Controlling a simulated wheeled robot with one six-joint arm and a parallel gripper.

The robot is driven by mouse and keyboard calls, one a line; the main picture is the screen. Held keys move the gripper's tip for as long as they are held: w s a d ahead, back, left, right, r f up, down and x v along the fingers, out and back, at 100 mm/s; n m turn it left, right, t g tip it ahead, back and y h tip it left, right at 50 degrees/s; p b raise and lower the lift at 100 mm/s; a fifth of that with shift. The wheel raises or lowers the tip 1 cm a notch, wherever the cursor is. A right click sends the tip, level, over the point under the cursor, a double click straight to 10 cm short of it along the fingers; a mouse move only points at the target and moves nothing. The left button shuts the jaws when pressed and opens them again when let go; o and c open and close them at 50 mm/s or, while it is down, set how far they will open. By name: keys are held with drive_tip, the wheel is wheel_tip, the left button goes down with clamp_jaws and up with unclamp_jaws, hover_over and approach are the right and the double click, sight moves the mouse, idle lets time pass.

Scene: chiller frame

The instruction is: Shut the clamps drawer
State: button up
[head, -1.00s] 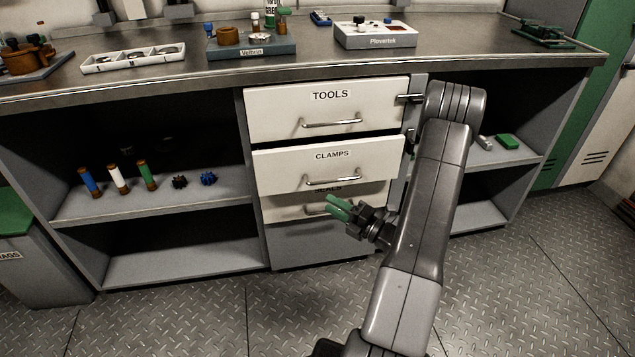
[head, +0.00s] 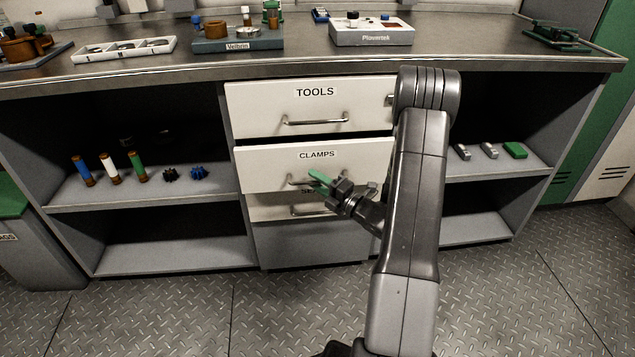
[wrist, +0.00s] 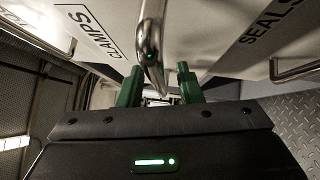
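The white clamps drawer (head: 265,170) is the second one down in the drawer stack and stands out from the cabinet, overhanging the seals drawer below. Its metal bar handle (head: 296,184) is partly covered by my gripper in the head view. My gripper (head: 319,177) has green fingers and is at the right part of this handle. In the wrist view the clamps drawer front (wrist: 110,22) is close, and the handle (wrist: 150,45) runs between the two spread fingers of my gripper (wrist: 159,83). I see a gap between handle and fingers.
The tools drawer (head: 265,105) is above and the seals drawer (head: 272,208) below, each with a bar handle. Open shelves on both sides hold small items. The worktop (head: 300,65) overhangs the stack. The floor in front is clear.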

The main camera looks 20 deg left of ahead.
clamp_jaws()
drive_tip(key=shift+w+a+r+p, duration=0.1)
drive_tip(key=shift+w+a+p, duration=0.1)
drive_tip(key=shift+w+a, duration=0.3)
drive_tip(key=shift+w+a+f+p, duration=0.1)
drive_tip(key=shift+w+a+p, duration=0.15)
drive_tip(key=shift+w, duration=0.5)
drive_tip(key=shift+w+a+r+p, duration=0.15)
drive_tip(key=shift+w+a, duration=0.2)
drive_tip(key=shift+w, duration=0.25)
drive_tip(key=shift+o, duration=0.2)
unclamp_jaws()
drive_tip(key=shift+f, duration=0.2)
drive_tip(key=p+v, duration=0.2)
drive_tip(key=v, duration=1.1)
drive_tip(key=shift+d, duration=0.35)
drive_tip(key=shift+a, duration=0.1)
